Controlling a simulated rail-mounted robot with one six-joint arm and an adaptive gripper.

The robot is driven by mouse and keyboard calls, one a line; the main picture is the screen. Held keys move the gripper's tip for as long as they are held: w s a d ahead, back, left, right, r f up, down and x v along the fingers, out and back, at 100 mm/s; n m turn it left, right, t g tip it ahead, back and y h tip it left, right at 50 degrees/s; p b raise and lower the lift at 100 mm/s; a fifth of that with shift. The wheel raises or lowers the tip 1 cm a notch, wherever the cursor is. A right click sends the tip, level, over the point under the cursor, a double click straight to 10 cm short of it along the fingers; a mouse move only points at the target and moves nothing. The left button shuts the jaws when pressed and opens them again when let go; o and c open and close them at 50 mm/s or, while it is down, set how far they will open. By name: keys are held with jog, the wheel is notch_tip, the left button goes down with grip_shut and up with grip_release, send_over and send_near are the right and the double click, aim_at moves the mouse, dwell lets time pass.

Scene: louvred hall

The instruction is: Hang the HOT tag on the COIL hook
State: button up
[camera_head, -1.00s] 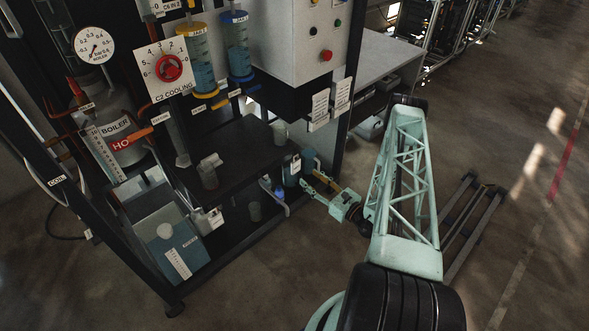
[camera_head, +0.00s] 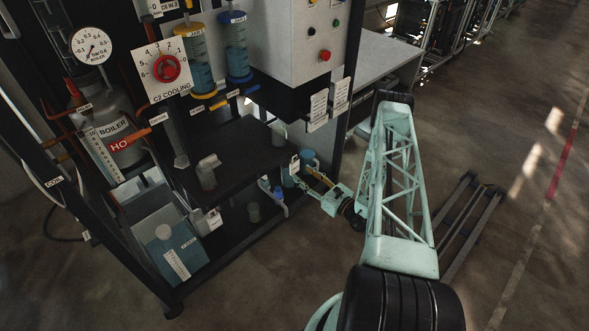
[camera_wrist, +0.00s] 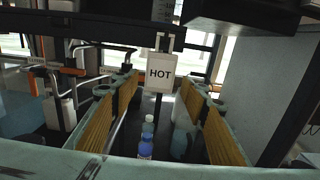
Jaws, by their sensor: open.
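The HOT tag (camera_wrist: 161,73) is a white plate with black letters, hanging upright in the wrist view. It shows as a small pale tag (camera_head: 294,164) at the right front corner of the rack's shelf in the head view. My gripper (camera_head: 303,177) is open beside that corner, pointing at the tag. In the wrist view its tan-padded fingers stand left and right of the tag, with gaps on both sides; I cannot tell whether the tag is within finger reach. The COIL label (camera_head: 54,182) is on the rack's left post; its hook cannot be made out.
A similar tag (camera_head: 213,219) hangs at the shelf's left front corner. Blue-capped bottles (camera_wrist: 146,145) stand low beyond my fingers. The boiler (camera_head: 118,135), with a red label, pipes and the cooling dial (camera_head: 166,68) crowd the left. Open floor (camera_head: 490,280) lies right.

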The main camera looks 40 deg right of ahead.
aim_at(296, 168)
jog(key=shift+w+a+b, duration=0.2)
jog(key=shift+w+b, duration=0.65)
jog(key=shift+w, duration=2.2)
jog(key=shift+c, duration=0.5)
jog(key=c, duration=1.3)
